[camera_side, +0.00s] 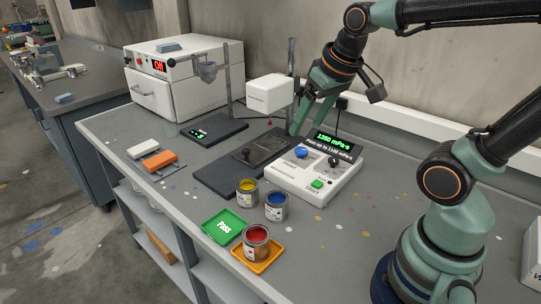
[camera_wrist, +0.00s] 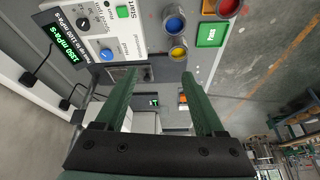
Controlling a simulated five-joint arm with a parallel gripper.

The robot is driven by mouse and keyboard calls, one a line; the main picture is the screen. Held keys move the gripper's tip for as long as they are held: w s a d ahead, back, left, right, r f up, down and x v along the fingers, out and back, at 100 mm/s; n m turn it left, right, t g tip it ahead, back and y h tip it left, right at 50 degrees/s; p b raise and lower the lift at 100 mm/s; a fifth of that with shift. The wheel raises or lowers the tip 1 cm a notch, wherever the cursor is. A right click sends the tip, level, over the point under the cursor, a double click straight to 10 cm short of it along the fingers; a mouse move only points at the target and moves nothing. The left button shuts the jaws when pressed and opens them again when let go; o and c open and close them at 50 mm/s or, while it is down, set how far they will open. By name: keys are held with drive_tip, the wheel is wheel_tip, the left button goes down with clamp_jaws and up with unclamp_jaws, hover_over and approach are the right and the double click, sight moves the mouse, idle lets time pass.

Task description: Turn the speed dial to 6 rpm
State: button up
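The white control box (camera_side: 315,180) stands on the bench. It carries a black dial (camera_side: 334,161), a blue knob (camera_side: 301,152) and a green start button (camera_side: 317,184). In the wrist view the black dial (camera_wrist: 83,18) has marks around it and the blue knob (camera_wrist: 106,55) is nearer the fingers; I cannot read the dial's setting. The box's display (camera_side: 333,146) reads 1350 mPa·s, pass up to 1100 mPa·s. My gripper (camera_side: 299,127) is behind the box's back left, apart from the dial. In the wrist view its fingers (camera_wrist: 158,74) are apart and empty.
A viscometer with a white head (camera_side: 270,94) stands left of my gripper. Yellow (camera_side: 247,193), blue (camera_side: 276,207) and red (camera_side: 256,242) paint cans stand in front, beside a green pass tray (camera_side: 222,227). A white oven (camera_side: 180,78) is at the back left.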

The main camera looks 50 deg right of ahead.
drive_tip(key=w+d+f+m+g, duration=0.3)
drive_tip(key=d+m, duration=0.2)
drive_tip(key=d, duration=0.6)
drive_tip(key=m+g, duration=0.2)
drive_tip(key=m, duration=0.3)
hover_over(334, 159)
wheel_tip(334, 159, down, 5)
drive_tip(key=shift+n, duration=0.3)
wheel_tip(334, 159, down, 12)
drive_tip(key=shift+a+r, duration=0.1)
drive_tip(key=shift+r, duration=0.05)
clamp_jaws()
